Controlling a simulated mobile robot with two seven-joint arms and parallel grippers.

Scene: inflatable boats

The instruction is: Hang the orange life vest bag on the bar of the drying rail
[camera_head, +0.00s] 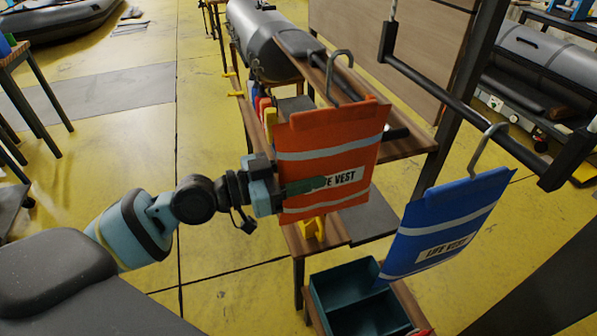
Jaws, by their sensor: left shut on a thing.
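The orange life vest bag (325,150) hangs upright in my left gripper (290,187), which is shut on its left side near the "LIFE VEST" label. The bag's grey metal hook (340,68) stands up from its top edge, with nothing seen in it. The drying rail's black bar (440,95) runs from the upper middle down to the right. The orange bag and its hook are left of the bar and appear apart from it. A blue life vest bag (447,222) hangs on the bar by its own hook (483,145). My right gripper is not in view.
A wooden shelf unit (400,148) stands behind the orange bag, with a grey inflatable boat part (262,42) above it. A dark green divided bin (345,285) sits below. A dark post (470,75) rises behind the bar. Yellow floor (215,290) lies open at left.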

